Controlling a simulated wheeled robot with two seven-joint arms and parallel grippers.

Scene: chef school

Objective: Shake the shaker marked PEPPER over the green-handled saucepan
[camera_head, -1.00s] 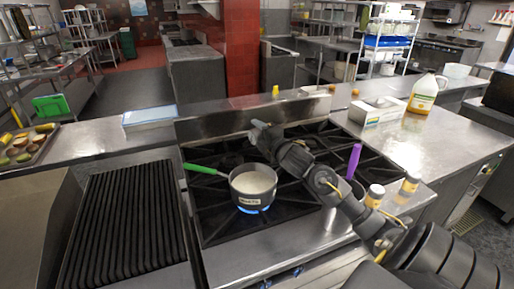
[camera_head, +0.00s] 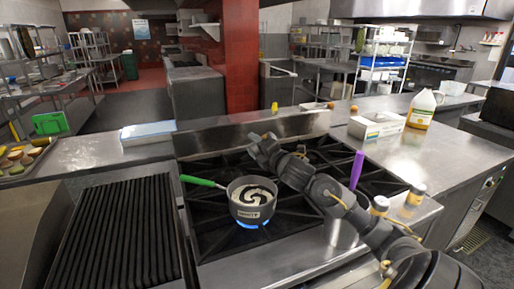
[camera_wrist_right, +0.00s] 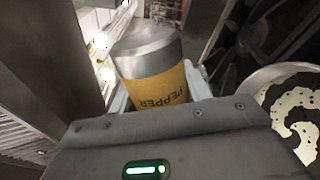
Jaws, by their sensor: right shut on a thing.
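The green-handled saucepan (camera_head: 250,213) sits on a lit burner, with its green handle (camera_head: 203,182) pointing left. Its pale contents show dark, curling patches. It also shows at the right edge of the right wrist view (camera_wrist_right: 258,82). My right gripper (camera_head: 262,147) is above and just behind the saucepan. It is shut on a shaker with a silver end and a yellow label reading PEPPER (camera_wrist_right: 160,85), the lettering inverted in the wrist view. I cannot make out this shaker clearly in the head view. My left gripper is not in view.
Two yellow-labelled shakers (camera_head: 379,206) stand on the right front counter. A purple handle (camera_head: 357,170) rises beside my right arm, its pan mostly hidden. A ridged grill (camera_head: 118,235) lies left of the stove. A white box (camera_head: 376,125) and a jug (camera_head: 421,109) stand behind right.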

